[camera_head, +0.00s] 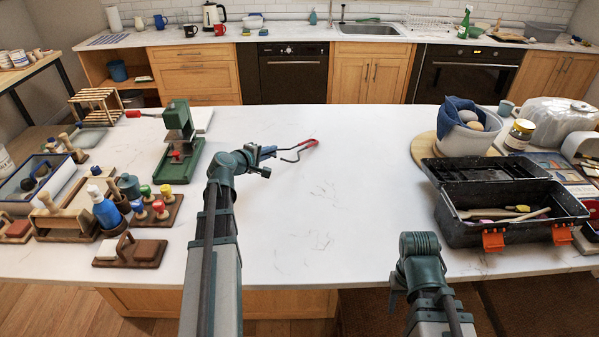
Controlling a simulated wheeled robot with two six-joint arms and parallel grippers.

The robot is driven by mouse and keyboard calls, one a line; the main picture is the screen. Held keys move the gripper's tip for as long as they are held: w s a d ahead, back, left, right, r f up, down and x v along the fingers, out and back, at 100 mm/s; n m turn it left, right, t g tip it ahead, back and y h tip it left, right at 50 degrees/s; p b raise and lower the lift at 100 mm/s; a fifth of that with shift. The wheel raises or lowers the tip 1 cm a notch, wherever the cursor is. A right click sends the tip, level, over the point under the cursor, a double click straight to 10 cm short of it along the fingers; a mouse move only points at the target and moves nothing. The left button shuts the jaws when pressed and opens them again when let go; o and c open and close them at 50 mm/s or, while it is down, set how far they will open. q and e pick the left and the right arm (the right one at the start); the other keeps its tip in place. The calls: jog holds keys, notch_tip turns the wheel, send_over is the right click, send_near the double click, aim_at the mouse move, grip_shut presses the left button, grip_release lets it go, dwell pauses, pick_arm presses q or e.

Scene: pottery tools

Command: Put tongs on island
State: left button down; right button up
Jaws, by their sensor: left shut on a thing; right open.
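The tongs (292,156) are thin grey metal with a red end pointing right. My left gripper (264,163) is shut on them near their left end, over the middle of the white island (330,215). The tongs are over or against the island top; I cannot tell whether they touch it. My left arm hides part of the grip. My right gripper (394,286) is open at the island's front edge, right of centre, with its fingers mostly hidden by my arm.
A black toolbox (470,236) with orange latches stands open at the right, near a white bowl (465,139) with a blue cloth. A green press (178,150) and several stamps and wooden holders crowd the left. The island's middle is clear.

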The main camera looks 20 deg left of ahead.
pick_arm(q)
jog(key=shift+f, duration=0.1)
jog(key=c, duration=1.2)
grip_release()
jog(key=shift+o, duration=0.2)
jog(key=shift+s, duration=0.1)
jog(key=p+v, duration=0.3)
jog(key=v, duration=0.4)
jog(key=shift+s, duration=0.4)
jog(key=shift+r, duration=0.2)
notch_tip(320, 180, up, 7)
jog(key=s+p, duration=0.2)
jog(key=p, duration=0.5)
jog(key=shift+s+a, duration=0.2)
jog(key=shift+s, duration=0.2)
